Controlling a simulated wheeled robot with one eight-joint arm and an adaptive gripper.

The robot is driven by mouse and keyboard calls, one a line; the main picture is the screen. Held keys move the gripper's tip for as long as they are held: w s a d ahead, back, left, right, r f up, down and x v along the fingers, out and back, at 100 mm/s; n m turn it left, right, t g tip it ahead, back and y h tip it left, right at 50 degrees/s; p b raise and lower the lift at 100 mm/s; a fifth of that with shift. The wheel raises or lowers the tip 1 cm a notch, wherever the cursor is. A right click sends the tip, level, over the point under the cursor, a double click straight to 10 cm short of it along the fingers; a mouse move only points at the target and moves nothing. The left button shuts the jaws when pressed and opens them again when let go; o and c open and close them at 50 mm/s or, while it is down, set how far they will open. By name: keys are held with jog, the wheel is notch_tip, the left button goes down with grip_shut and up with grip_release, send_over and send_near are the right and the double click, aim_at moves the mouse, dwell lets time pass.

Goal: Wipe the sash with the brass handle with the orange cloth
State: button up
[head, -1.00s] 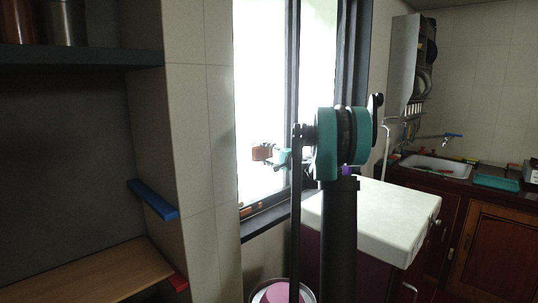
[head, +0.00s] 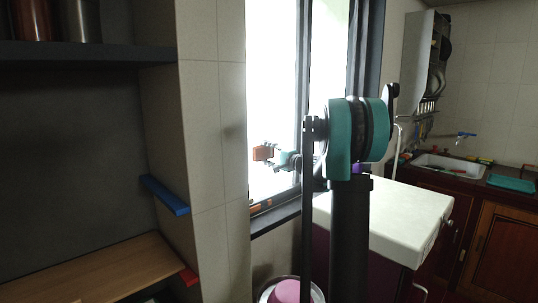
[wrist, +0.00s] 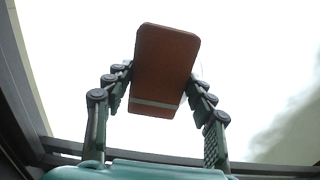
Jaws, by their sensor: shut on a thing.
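The orange cloth (wrist: 165,65) is a folded, flat orange-brown pad with a pale stripe near its lower end. My gripper (wrist: 161,80) is shut on it, one finger on each side. In the head view the cloth (head: 262,153) and my gripper (head: 281,158) are small, in front of the bright window sash (head: 275,100). Whether the cloth touches the glass cannot be told. The sash has a dark frame and glaring panes. A small orange-brown item (head: 262,207) lies at its lower edge; I cannot tell whether it is the brass handle.
A pink round thing (head: 287,291) is low in front. At left are a wooden shelf (head: 100,270) and a blue bar (head: 165,195). A sink (head: 447,166) is at the far right.

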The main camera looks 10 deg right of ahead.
aim_at(259, 148)
jog(key=shift+s+a, duration=0.5)
jog(key=shift+a, duration=0.35)
jog(key=shift+s+a, duration=0.45)
jog(key=shift+a, duration=0.4)
jog(key=shift+r, duration=1.4)
jog(key=shift+w+d, duration=1.05)
jog(key=shift+d, duration=0.65)
jog(key=shift+w+d, duration=1.1)
jog(key=shift+d, duration=0.6)
jog(key=shift+w+d, duration=1.05)
jog(key=shift+d, duration=0.65)
jog(key=shift+w+a, duration=0.1)
jog(key=shift+s+a, duration=0.4)
jog(key=shift+a, duration=0.25)
jog(key=shift+s+a, duration=0.35)
jog(key=shift+a, duration=0.35)
jog(key=shift+s+a, duration=0.4)
jog(key=shift+a, duration=0.25)
jog(key=shift+s+a, duration=0.75)
jog(key=shift+a, duration=0.3)
jog(key=shift+s+a, duration=0.7)
jog(key=shift+a, duration=0.3)
jog(key=shift+s+a, duration=0.75)
jog(key=shift+a, duration=0.3)
